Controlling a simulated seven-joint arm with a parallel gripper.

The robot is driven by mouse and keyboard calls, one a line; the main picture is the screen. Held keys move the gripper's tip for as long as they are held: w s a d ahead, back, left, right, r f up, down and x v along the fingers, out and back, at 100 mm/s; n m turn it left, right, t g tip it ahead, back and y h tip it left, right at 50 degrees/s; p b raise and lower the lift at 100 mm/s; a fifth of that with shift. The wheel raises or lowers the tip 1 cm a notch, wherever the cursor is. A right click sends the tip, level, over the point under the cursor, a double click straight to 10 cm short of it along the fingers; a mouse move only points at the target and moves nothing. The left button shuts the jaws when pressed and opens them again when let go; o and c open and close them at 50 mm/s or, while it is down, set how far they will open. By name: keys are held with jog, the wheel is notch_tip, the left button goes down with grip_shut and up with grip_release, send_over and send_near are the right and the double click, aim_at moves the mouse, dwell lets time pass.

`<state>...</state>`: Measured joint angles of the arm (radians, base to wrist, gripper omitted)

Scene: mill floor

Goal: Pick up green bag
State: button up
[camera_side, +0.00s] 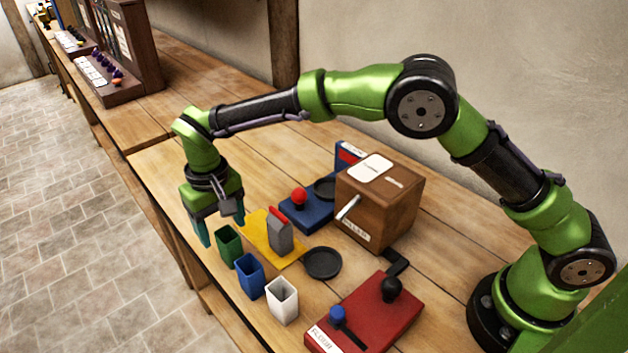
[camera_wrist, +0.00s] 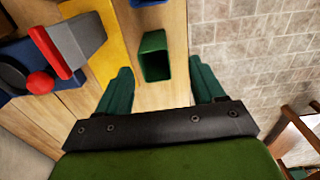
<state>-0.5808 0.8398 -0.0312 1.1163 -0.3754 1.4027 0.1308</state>
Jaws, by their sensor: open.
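The green bag (camera_side: 229,244) is an open-topped dark green container standing upright on the wooden table near its front edge. In the wrist view the green bag (camera_wrist: 154,56) lies ahead of and between my two fingers. My gripper (camera_side: 225,233) is open, with teal fingers pointing down, above the table beside the bag. In the wrist view the fingertips of my gripper (camera_wrist: 158,80) are spread wide, with nothing held between them. Whether the fingers reach down to the bag's height is hard to tell.
A blue bag (camera_side: 250,275) and a white bag (camera_side: 283,300) stand in a row with the green one. A grey block with a red top (camera_side: 279,235) stands on a yellow mat (camera_side: 262,222). A black pan (camera_side: 323,263), a blue machine (camera_side: 309,213), a brown box (camera_side: 378,205) and a red machine (camera_side: 369,316) are close by.

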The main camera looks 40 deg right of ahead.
aim_at(226, 234)
jog(key=shift+d+f, duration=0.15)
jog(key=shift+f, duration=1.25)
jog(key=shift+d+f, duration=0.1)
jog(key=shift+f, duration=1.25)
jog(key=shift+c, duration=0.5)
jog(key=c, duration=1)
jog(key=shift+r, duration=0.1)
